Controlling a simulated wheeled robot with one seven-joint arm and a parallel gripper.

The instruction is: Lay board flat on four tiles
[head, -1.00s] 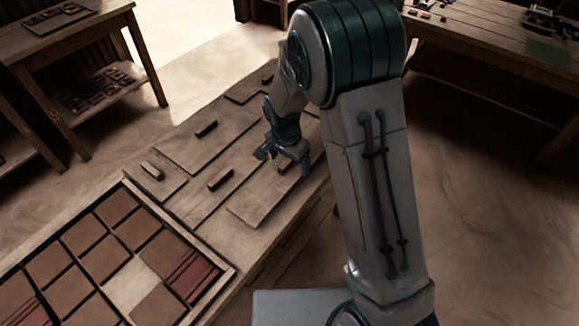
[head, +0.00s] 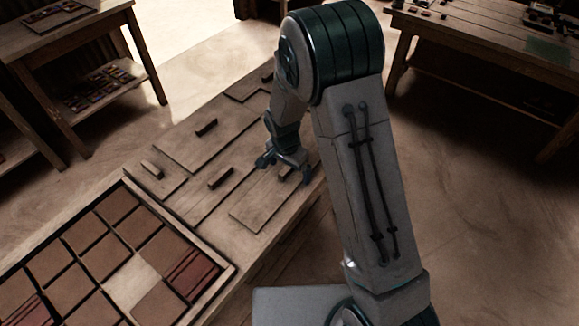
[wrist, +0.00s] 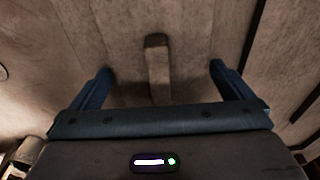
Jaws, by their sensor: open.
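Several thin wooden boards with raised bar handles lie on the bench. My gripper (head: 284,170) is open and low over the nearest board on the right (head: 258,208). In the wrist view, that board's bar handle (wrist: 157,68) stands between my two spread fingers, with a gap on each side. In the head view my gripper partly hides this handle. Square brown tiles (head: 141,226) lie in a wooden tray (head: 226,276) at the lower left, along with narrower reddish pieces (head: 192,275). Which tiles the task means, I cannot tell.
Other boards with handles, one at the middle (head: 205,145) and a small one at the left (head: 158,180), lie close by. The tray has a bare pale spot (head: 130,283). Tables stand at the upper left (head: 72,40) and upper right (head: 480,52). Floor is open at right.

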